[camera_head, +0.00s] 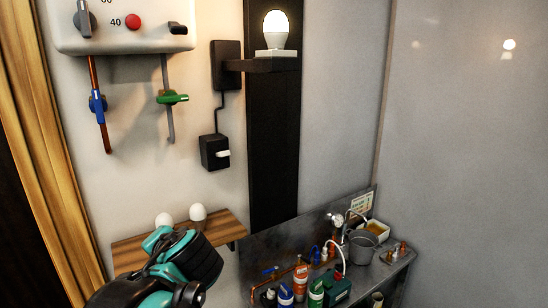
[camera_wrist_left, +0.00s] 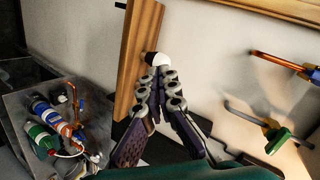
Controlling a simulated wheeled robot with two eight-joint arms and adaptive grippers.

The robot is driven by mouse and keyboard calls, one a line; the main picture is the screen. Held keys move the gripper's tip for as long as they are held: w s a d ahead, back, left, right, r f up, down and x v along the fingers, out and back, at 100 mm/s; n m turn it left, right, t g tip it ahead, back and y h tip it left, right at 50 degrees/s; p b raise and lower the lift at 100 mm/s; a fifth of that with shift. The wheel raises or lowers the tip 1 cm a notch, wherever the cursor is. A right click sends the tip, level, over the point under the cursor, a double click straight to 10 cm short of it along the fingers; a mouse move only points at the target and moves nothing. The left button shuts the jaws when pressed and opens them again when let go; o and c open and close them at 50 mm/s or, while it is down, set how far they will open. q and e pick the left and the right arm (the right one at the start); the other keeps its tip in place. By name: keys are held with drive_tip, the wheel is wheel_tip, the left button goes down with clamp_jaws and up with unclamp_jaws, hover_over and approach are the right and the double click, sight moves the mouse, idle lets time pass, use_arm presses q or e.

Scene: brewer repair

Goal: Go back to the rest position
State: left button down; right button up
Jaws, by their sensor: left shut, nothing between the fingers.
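My left arm comes in at the lower left of the head view, and its gripper is not visible there. In the left wrist view my left gripper (camera_wrist_left: 158,74) is shut and empty. Its tips point at the wooden shelf (camera_wrist_left: 139,62). A white bulb (camera_wrist_left: 156,58) shows just beyond the tips, and I cannot tell whether they touch it. In the head view two white bulbs, one at the left (camera_head: 163,219) and one at the right (camera_head: 198,211), stand on the shelf (camera_head: 128,253) behind my arm. My right gripper is in neither view.
A lit bulb (camera_head: 275,30) sits on a black bracket (camera_head: 264,65). A black switch box (camera_head: 210,153) is on the wall. A white boiler (camera_head: 150,35) has pipes with a blue valve (camera_head: 97,103) and a green valve (camera_head: 172,98). Bottles and a bucket (camera_head: 363,247) crowd the lower right counter.

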use_arm(q)
drive_tip(key=s+d+f+n+h+b, duration=0.1)
drive_tip(key=s+f+b, duration=0.3)
drive_tip(key=f, duration=1.1)
drive_tip(key=s+d+f+n+g+h+b, duration=0.1)
drive_tip(key=f+b, duration=0.6)
drive_tip(key=f, duration=0.8)
drive_tip(key=s+d+f+n+g+h+b, duration=0.1)
drive_tip(key=s+d+f+n+h+b, duration=0.2)
drive_tip(key=s+f, duration=0.5)
wheel_tip(320, 180, down, 7)
drive_tip(key=d+h+b, duration=0.1)
drive_tip(key=h+b, duration=0.1)
drive_tip(key=shift+s+d+f+h, duration=0.2)
drive_tip(key=shift+d+h, duration=0.1)
drive_tip(key=shift+h, duration=0.1)
